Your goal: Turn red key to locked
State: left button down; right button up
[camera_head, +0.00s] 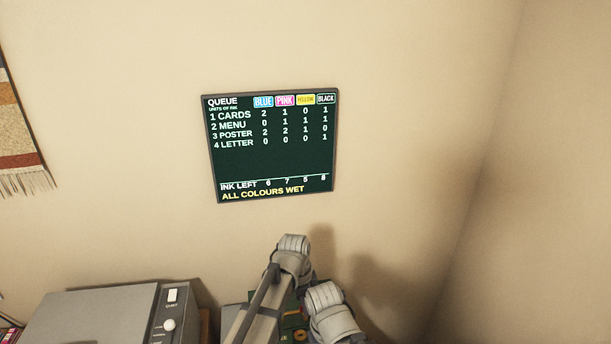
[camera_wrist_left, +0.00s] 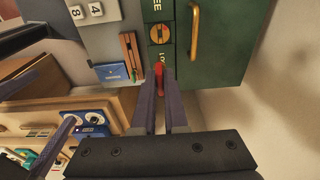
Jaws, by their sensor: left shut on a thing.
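In the left wrist view the red key (camera_wrist_left: 159,73) stands between the two fingers of my left gripper (camera_wrist_left: 159,88), which is shut on it. A round yellow lock face (camera_wrist_left: 159,34) with a dark slot lies just beyond the key, on a dark green panel. Partly cut lettering ending in "EE" is on one side of it and "LO" on the side nearer the key. I cannot tell whether the key's tip is in the lock. My right gripper is not clearly seen.
A green door with a brass handle (camera_wrist_left: 195,33) is beside the lock. A grey panel with number tiles (camera_wrist_left: 96,9), a wooden slot (camera_wrist_left: 127,52) and a blue card (camera_wrist_left: 110,73) lie left. The head view shows a wall queue board (camera_head: 272,160) and a grey machine (camera_head: 90,315).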

pick_arm(q)
notch_tip(320, 180, down, 6)
jog(key=a+b, duration=0.1)
jog(key=b, duration=0.5)
jog(key=shift+a, duration=0.25)
jog(key=shift+f, duration=0.1)
jog(key=shift+f+b, duration=0.8)
jog(key=shift+b, duration=0.15)
jog(key=shift+f+b, duration=0.95)
dwell(0.4)
jog(key=m, duration=0.3)
jog(key=shift+f+m, duration=0.15)
jog(key=shift+m, duration=0.15)
dwell(0.4)
